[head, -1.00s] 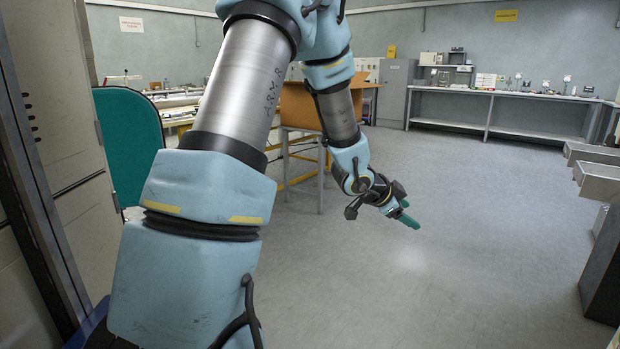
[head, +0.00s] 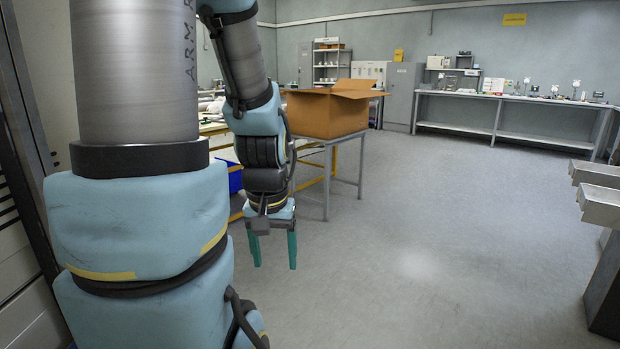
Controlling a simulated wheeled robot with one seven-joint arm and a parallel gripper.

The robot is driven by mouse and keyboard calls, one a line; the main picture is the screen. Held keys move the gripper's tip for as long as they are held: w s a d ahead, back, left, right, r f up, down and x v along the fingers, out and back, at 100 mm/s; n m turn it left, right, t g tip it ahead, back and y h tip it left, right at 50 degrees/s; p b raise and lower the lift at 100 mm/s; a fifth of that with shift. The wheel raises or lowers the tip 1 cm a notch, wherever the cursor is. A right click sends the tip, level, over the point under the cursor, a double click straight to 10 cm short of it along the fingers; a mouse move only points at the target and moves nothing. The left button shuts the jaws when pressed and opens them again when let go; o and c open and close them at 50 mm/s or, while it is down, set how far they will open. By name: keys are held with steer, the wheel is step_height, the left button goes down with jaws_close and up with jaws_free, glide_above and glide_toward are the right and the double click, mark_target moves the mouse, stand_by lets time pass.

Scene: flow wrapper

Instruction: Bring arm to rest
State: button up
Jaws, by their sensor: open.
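My gripper (head: 273,250) hangs at the end of my arm (head: 254,130), left of the picture's middle. Its two green fingers point down and stand apart, with nothing between them. The gripper is over the grey floor, in front of the small table that bears the cardboard box. The large near links of my arm fill the left side and hide what is behind them.
An open cardboard box (head: 328,112) stands on a grey-framed table (head: 345,139). A blue bin (head: 234,177) shows partly behind my arm. A long bench (head: 505,98) runs along the back wall. Grey metal parts (head: 597,188) stick in at right. The middle floor is clear.

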step_height(320, 180, up, 14)
steer(key=p, duration=1.2)
